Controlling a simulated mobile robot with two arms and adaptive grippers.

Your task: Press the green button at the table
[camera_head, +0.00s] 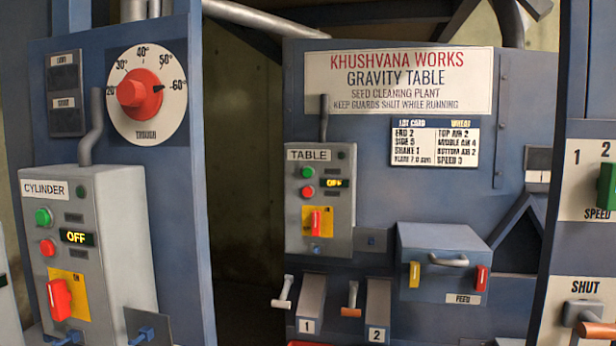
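The grey TABLE control box (332,228) hangs on the blue machine panel in the middle of the head view. Its green button (308,172) is at the upper left of the box face, above a red button (307,192). A small display (337,183) beside them reads OFF. A red switch on a yellow plate (317,221) sits lower on the box. Neither of my grippers is in view, so their distance from the button cannot be seen.
A similar CYLINDER box (122,240) with its own green button (43,217) stands at left, its display reading OFF. A red dial (140,93) is above. A dark gap (245,200) separates the panels.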

